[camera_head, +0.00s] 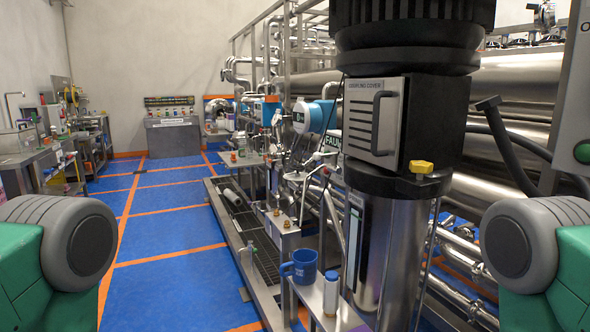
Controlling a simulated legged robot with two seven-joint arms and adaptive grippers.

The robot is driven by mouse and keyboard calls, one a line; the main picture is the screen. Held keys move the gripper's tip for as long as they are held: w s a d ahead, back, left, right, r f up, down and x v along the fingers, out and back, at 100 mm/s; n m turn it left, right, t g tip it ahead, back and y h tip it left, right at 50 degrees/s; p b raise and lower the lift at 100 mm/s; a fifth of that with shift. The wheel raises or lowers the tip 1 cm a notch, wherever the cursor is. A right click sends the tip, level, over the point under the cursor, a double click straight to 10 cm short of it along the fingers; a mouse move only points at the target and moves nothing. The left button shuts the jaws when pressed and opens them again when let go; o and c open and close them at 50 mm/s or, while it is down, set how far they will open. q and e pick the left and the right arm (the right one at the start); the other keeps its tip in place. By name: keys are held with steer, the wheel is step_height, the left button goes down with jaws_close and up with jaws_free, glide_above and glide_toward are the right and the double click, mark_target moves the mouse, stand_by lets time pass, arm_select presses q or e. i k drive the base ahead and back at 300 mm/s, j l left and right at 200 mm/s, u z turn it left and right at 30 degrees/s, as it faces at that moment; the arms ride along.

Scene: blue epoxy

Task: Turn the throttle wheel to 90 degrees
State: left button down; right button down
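I cannot pick out a throttle wheel for certain in the head view. A small yellow knob-like part (421,167) sits on the black lower rim of the large vertical motor unit, right of centre. The unit has a steel "coupling cover" panel (372,125) with a black handle, and a polished steel cylinder (395,255) below. Green and grey parts of my own arms show at the left and right edges. Neither gripper shows.
A narrow steel stand (337,318) with a blue mug (301,266) and a small bottle (331,292) is close, at lower centre. Pipes and tanks fill the right side. The blue floor (170,235) with orange lines is clear at left. Workbenches stand farther back.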

mark_target(297, 168)
steer(key=i+j+u, duration=0.1)
steer(key=j, duration=0.25)
steer(key=i+j+u, duration=0.1)
steer(key=i+j, duration=0.2)
steer(key=i+j+u, duration=0.2)
steer(key=i+j, duration=0.15)
steer(key=i, duration=0.3)
steer(key=i+j+u, duration=0.2)
steer(key=i, duration=0.5)
steer(key=i+j+u, duration=0.25)
steer(key=i, duration=0.4)
steer(key=i+z, duration=0.3)
steer(key=i, duration=0.3)
steer(key=i+j+z, duration=0.1)
steer(key=i+z, duration=0.2)
steer(key=i, duration=0.35)
